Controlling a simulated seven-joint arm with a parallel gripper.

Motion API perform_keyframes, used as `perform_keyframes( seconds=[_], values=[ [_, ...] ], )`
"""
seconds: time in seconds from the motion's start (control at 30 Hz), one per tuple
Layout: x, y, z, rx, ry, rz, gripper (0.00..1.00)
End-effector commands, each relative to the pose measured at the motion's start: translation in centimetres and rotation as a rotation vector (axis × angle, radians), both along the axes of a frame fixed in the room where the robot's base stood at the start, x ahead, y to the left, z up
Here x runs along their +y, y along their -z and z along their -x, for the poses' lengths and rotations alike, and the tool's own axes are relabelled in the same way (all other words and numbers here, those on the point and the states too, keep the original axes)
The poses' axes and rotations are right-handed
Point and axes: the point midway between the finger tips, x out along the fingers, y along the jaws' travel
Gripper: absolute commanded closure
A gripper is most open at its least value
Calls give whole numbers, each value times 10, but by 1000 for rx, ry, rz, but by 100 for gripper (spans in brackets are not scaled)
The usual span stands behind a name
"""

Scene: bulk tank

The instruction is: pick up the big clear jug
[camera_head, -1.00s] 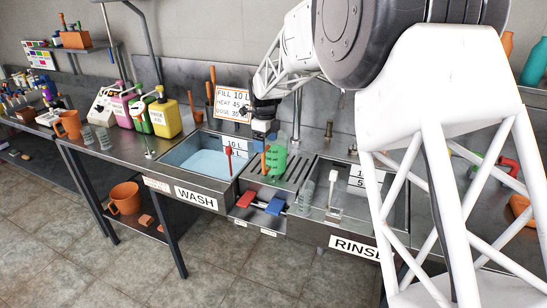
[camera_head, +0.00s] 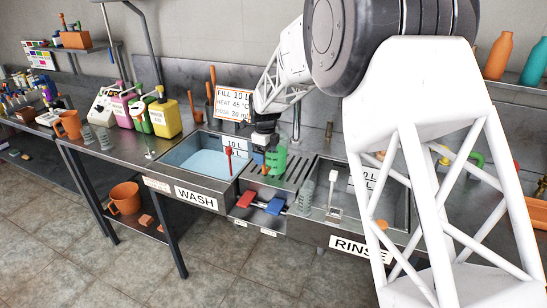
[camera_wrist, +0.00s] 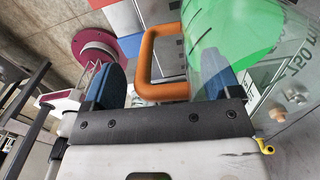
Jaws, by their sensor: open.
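A jug with clear walls and green showing in it (camera_head: 276,159) stands on the ribbed drainer between the two sinks. It also shows in the wrist view (camera_wrist: 238,38), with volume marks on its clear wall at the right. Its orange handle (camera_wrist: 147,62) lies between my two blue fingertips, apart from the left one; whether it touches the right one I cannot tell. My gripper (camera_wrist: 160,82) is open. In the head view my gripper (camera_head: 264,143) is at the jug's left side and hides part of the handle.
The wash sink (camera_head: 205,160) with blue water is left of the drainer. The rinse sink (camera_head: 345,180) is at right, partly behind my arm. A red-topped upright (camera_head: 228,152) and a clear ribbed vessel (camera_head: 306,197) stand close by. A sign (camera_head: 234,103) stands behind.

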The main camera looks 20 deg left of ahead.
Motion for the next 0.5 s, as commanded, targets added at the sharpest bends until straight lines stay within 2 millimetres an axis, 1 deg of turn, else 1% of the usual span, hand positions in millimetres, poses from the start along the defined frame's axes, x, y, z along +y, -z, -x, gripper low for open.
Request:
perform_keyframes(
  seconds=[0.27, 0.3, 0.37, 0.5],
  values=[
    [0, 0, 0, 0, 0, 0, 17],
    [0, 0, 0, 0, 0, 0, 18],
    [0, 0, 0, 0, 0, 0, 28],
    [0, 0, 0, 0, 0, 0, 49]
  ],
)
